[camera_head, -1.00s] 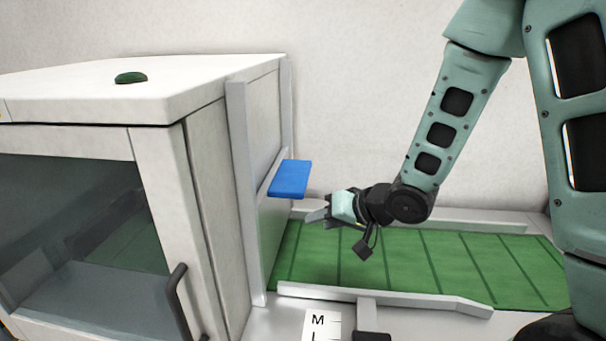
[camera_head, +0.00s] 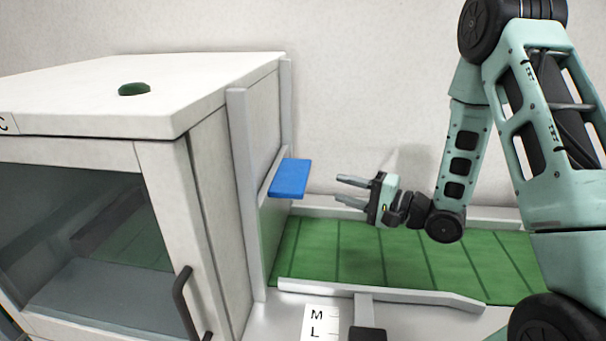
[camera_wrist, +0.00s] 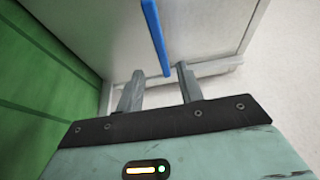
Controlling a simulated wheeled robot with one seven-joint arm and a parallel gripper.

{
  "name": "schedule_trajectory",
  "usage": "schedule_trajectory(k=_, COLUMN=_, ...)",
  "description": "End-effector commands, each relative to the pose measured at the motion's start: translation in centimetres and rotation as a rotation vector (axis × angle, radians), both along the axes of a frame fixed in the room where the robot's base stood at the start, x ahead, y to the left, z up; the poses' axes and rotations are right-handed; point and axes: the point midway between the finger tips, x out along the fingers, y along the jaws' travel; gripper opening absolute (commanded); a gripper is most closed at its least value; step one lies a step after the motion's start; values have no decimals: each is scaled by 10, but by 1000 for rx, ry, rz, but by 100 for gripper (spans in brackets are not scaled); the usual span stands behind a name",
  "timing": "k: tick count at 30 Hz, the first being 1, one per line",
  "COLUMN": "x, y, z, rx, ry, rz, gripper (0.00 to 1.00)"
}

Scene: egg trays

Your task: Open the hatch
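The hatch (camera_head: 268,232) is a panel set between light vertical rails on the right side of the white cabinet. A flat blue handle (camera_head: 290,178) sticks out from it to the right. My gripper (camera_head: 345,190) is to the right of the handle, above the green conveyor, with its fingers pointing left. It is open and empty, apart from the handle. In the wrist view, the blue handle (camera_wrist: 157,38) appears edge-on as a narrow strip ahead of the gap between the two grey fingertips (camera_wrist: 160,80).
The green conveyor belt (camera_head: 400,262) runs right from the hatch, with a metal guide rail (camera_head: 385,293) along its front. The white cabinet (camera_head: 75,100) has a glass front door with a dark handle (camera_head: 186,303). A card marked M and L (camera_head: 320,322) is at the front.

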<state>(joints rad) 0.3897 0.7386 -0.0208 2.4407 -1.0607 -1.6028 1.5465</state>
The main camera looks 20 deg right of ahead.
Motion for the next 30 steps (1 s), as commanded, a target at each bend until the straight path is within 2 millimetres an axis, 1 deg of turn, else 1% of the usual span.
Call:
schedule_trajectory(k=1, x=9, y=8, z=2, rx=-1, ry=-1, rz=5, gripper=37)
schedule_trajectory(k=9, x=53, y=43, z=3, rx=-2, ry=-1, rz=4, gripper=37)
schedule_trajectory(k=15, x=79, y=61, z=2, rx=-2, ry=-1, rz=2, gripper=37)
schedule_trajectory(k=21, x=91, y=70, z=1, rx=-1, ry=0, rz=0, gripper=37)
schedule_trajectory(k=30, x=92, y=71, z=0, rx=-1, ry=0, rz=-1, gripper=37)
